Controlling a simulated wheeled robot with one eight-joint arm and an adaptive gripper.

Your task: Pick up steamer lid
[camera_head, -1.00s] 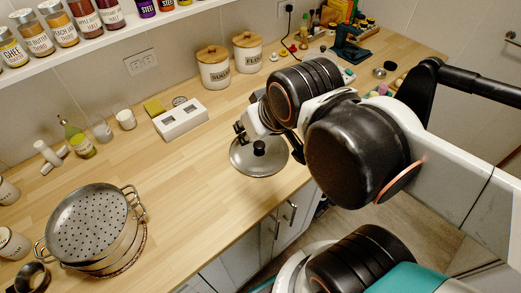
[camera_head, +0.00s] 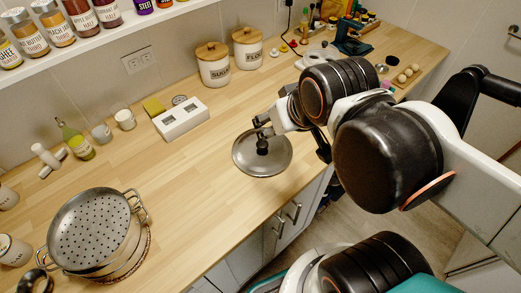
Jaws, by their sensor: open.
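The steamer lid (camera_head: 275,162) is a round, silvery lid with a black knob (camera_head: 262,147). It lies on the wooden counter near its front edge. My gripper (camera_head: 262,127) is open, at the lid's upper side, with its fingertips close to the knob. I cannot tell whether the fingers touch the knob. The steamer pot (camera_head: 92,232) is metal with a perforated top insert and side handles. It stands uncovered on a woven mat (camera_head: 147,250) at the lower left.
Canisters (camera_head: 214,70) and several small items line the wall. A shelf of jars (camera_head: 100,48) hangs above the back left. The counter (camera_head: 190,180) is clear between lid and pot.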

